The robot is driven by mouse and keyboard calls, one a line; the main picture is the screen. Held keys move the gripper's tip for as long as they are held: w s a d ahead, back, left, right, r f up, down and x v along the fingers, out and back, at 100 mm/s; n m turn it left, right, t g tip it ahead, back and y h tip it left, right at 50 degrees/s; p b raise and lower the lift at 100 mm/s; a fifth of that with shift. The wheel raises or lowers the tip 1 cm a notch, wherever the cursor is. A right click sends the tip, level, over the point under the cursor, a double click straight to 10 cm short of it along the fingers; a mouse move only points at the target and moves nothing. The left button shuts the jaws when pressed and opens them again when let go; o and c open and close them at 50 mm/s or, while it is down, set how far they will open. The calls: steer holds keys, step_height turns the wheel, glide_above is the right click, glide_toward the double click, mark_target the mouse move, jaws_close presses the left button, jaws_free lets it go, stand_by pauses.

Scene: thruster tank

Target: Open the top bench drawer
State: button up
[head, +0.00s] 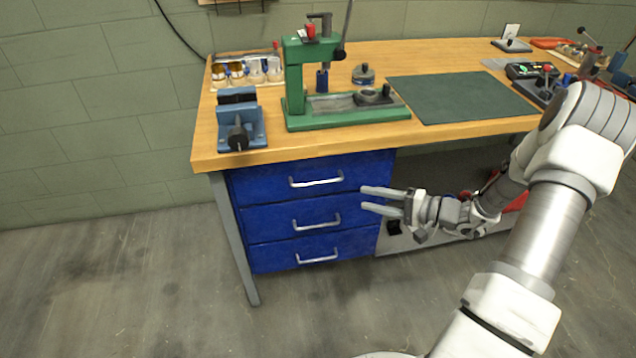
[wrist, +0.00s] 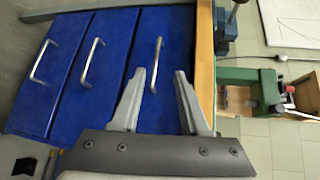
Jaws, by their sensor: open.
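The blue drawer unit hangs under the left part of the wooden bench, with three drawers stacked one above another, all closed. The top bench drawer (head: 270,180) has a silver bar handle (head: 316,181). In the wrist view the top drawer (wrist: 177,40) is the one nearest the wooden bench edge, and its handle (wrist: 156,64) lies just beyond the fingertips. My gripper (head: 364,198) is open and empty, to the right of the handles in the head view and apart from them. It also shows open in the wrist view (wrist: 160,72).
The middle drawer (head: 270,219) and bottom drawer (head: 275,254) have similar handles. The bench top (head: 350,141) overhangs the drawers and carries a blue vise (head: 240,118), a green press (head: 340,118) and a green mat (head: 455,98). A grey bench leg (head: 234,240) stands at left. The floor in front is clear.

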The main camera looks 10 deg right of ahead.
mark_target(322, 183)
steer(key=shift+m+t+h, duration=0.3)
steer(key=shift+m+t, duration=0.4)
steer(key=shift+t, duration=0.1)
steer(key=b+x, duration=0.1)
steer(key=x, duration=0.4)
steer(key=d+f+b+x, duration=0.1)
steer(key=x, duration=0.5)
steer(key=w+f+x, duration=0.1)
steer(key=x, duration=0.4)
steer(key=shift+w+a+b, duration=0.1)
steer(key=shift+w+b, duration=0.1)
steer(key=shift+b, duration=0.2)
steer(key=shift+c, duration=0.2)
jaws_close()
